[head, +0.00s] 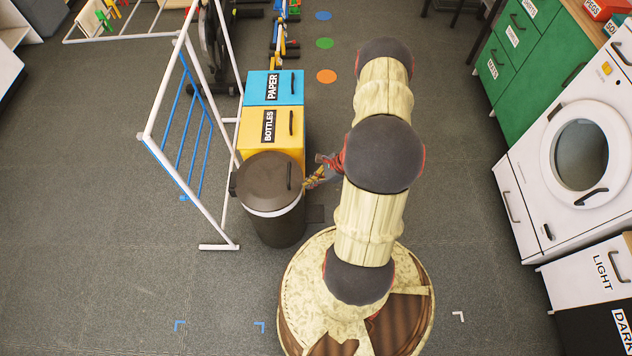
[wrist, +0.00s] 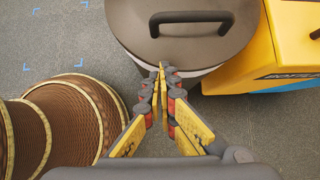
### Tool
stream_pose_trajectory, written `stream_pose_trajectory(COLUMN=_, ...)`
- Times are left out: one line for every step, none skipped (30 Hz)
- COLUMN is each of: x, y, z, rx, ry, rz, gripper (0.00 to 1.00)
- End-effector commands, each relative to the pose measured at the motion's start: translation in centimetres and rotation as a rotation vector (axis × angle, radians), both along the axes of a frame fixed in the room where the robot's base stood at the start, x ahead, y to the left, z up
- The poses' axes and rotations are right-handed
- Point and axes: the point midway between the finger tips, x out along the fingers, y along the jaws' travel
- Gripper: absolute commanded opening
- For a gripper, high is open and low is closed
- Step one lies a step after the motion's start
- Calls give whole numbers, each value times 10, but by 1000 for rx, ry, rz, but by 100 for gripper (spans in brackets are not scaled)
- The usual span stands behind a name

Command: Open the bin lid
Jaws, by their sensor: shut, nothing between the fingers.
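The round bin has a dark brown lid (head: 266,180) that lies flat and closed on its dark body (head: 279,229), with a pale band under the rim. A black bar handle (head: 289,175) stands on the lid. In the wrist view the lid (wrist: 135,22) fills the top middle, and its handle (wrist: 190,18) arches near the top edge. My gripper (wrist: 162,70) is shut and empty, its fingertips at the lid's near rim and short of the handle. I cannot tell whether they touch the rim. In the head view my gripper (head: 312,181) is beside the bin's right side, partly hidden by my arm.
A yellow BOTTLES bin (head: 252,133) and a blue PAPER bin (head: 262,90) stand behind the round bin. A white drying rack (head: 183,112) stands to its left. A white washing machine (head: 555,160) is at the right. The floor between is mostly clear.

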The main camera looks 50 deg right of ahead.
Motion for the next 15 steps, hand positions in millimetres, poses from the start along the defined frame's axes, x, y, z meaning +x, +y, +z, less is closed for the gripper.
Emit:
stream_pose_trajectory(x=4, y=6, z=-13, rx=2, ry=2, rz=5, gripper=0)
stream_pose_trajectory(x=7, y=8, z=-18, rx=2, ry=1, rz=4, gripper=0)
stream_pose_trajectory(x=11, y=11, z=-24, rx=1, ry=1, rz=5, gripper=0)
stream_pose_trajectory(x=14, y=13, z=-28, rx=0, ry=2, rz=5, gripper=0)
stream_pose_trajectory(x=16, y=15, z=-32, rx=0, ry=2, rz=3, gripper=0)
stream_pose_trajectory(x=20, y=16, z=-31, rx=-2, ry=0, rz=4, gripper=0)
stream_pose_trajectory(x=22, y=17, z=-23, rx=-4, ry=-2, rz=4, gripper=0)
stream_pose_trajectory(x=23, y=19, z=-19, rx=-3, ry=-2, rz=5, gripper=0)
stream_pose_trajectory(x=25, y=22, z=-14, rx=-3, ry=-1, rz=5, gripper=0)
stream_pose_trajectory(x=27, y=23, z=-12, rx=-2, ry=-1, rz=5, gripper=0)
stream_pose_trajectory(x=28, y=24, z=-9, rx=-2, ry=0, rz=4, gripper=0)
stream_pose_trajectory(x=29, y=25, z=-5, rx=-2, ry=-1, rz=3, gripper=0)
stream_pose_trajectory(x=30, y=26, z=-3, rx=-2, ry=-1, rz=3, gripper=0)
stream_pose_trajectory(x=31, y=27, z=-1, rx=-2, ry=0, rz=4, gripper=0)
stream_pose_trajectory(x=32, y=28, z=0, rx=-2, ry=0, rz=4, gripper=0)
